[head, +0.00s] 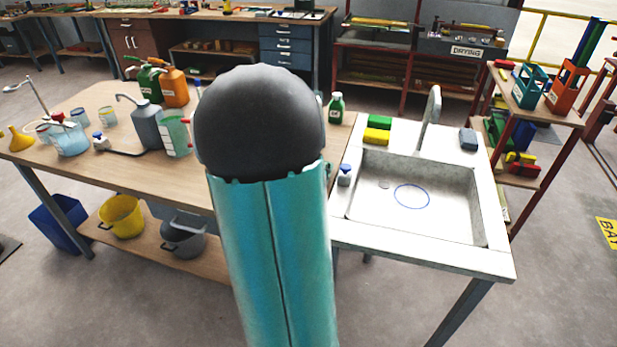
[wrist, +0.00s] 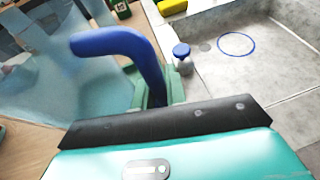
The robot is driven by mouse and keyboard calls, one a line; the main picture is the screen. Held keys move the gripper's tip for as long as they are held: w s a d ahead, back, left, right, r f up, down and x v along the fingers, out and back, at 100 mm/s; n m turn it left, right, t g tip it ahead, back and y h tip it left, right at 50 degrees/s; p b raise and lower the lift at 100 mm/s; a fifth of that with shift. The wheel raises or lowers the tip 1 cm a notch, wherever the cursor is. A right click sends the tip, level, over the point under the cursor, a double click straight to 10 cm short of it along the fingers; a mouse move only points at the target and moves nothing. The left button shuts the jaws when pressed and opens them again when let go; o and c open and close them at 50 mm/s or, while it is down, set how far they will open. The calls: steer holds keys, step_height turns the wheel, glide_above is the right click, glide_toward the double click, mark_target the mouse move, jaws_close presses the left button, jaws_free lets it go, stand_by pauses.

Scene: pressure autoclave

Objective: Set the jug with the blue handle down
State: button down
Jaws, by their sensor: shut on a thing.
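The jug (wrist: 60,95) is pale blue and see-through and fills the left of the wrist view. Its thick blue handle (wrist: 110,42) arches toward the middle and comes down into the green fingers of my gripper (wrist: 155,98). My gripper is shut on the handle, at the left of the sink. The jug's base is out of frame, so I cannot tell whether it touches anything. In the head view my own arm hides the gripper and the held jug.
The sink (head: 370,215) is empty, with a blue ring (head: 412,196) on its floor. A small blue-capped bottle (head: 344,176) stands on its left rim, close to my gripper. Yellow (head: 376,136) and green sponges lie behind. Bottles and vessels crowd the wooden bench (head: 110,165).

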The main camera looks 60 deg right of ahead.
steer(key=shift+w+d+f, duration=0.2)
steer(key=shift+w+f, duration=0.2)
steer(key=shift+f, duration=0.6)
steer(key=shift+w+d+f, duration=0.15)
steer(key=shift+w+f, duration=0.2)
steer(key=shift+f, duration=0.6)
steer(key=shift+w+d+f, duration=0.2)
steer(key=shift+w+f, duration=0.2)
steer(key=shift+f, duration=0.6)
steer(key=shift+f, duration=0.15)
steer(key=c, duration=1.4)
jaws_free()
steer(key=shift+c, duration=0.2)
steer(key=v, duration=1.2)
steer(key=shift+r, duration=0.2)
